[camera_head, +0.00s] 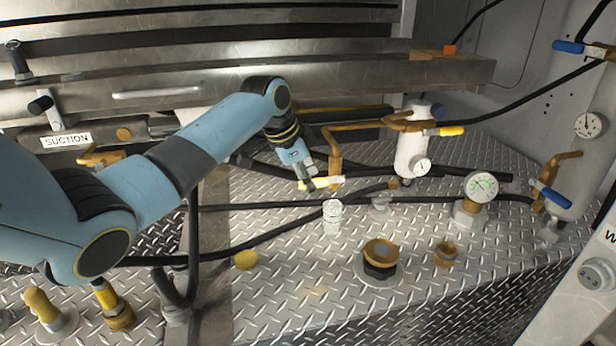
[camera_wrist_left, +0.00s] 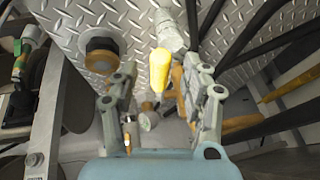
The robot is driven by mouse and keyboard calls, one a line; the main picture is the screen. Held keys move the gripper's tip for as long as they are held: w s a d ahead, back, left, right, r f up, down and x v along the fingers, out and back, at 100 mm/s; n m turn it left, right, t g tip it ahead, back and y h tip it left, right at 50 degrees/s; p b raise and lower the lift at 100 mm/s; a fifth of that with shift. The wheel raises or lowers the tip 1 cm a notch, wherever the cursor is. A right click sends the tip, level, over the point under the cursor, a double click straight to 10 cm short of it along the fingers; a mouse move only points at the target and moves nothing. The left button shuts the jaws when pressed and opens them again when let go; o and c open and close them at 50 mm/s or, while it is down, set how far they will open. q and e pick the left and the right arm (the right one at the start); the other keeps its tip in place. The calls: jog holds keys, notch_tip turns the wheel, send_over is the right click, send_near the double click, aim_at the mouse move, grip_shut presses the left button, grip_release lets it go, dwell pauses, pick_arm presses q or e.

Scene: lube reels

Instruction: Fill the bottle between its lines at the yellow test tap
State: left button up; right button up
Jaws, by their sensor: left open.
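The yellow test tap handle (camera_head: 322,183) sticks out at the lower end of a brass pipe (camera_head: 335,150). A small clear bottle (camera_head: 332,217) stands upright on the tread plate just below it; its lines and liquid level are too small to read. My left gripper (camera_head: 305,180) is at the handle's left end. In the left wrist view, my left gripper (camera_wrist_left: 160,92) is open, with the yellow handle (camera_wrist_left: 160,68) showing between its fingers; contact cannot be told. The bottle (camera_wrist_left: 168,32) lies beyond the handle there. My right gripper is out of view.
A white cylinder (camera_head: 411,150) with a gauge and another yellow-handled valve (camera_head: 447,131) stands to the right. The front tread plate (camera_head: 300,300) is mostly clear.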

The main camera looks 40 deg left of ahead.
pick_arm(q)
grip_shut()
jog(key=r+p, duration=0.1)
jog(key=g+y+p, duration=0.1)
jog(key=p, duration=0.1)
jog(key=shift+w+d+r+g, duration=0.2)
jog(key=shift+d+r+g, duration=0.05)
jog(key=shift+r+g, duration=0.1)
jog(key=shift+w+r+g+y+p, duration=0.1)
jog(key=shift+r+g+y+p, duration=0.15)
jog(key=shift+g+y+p, duration=0.25)
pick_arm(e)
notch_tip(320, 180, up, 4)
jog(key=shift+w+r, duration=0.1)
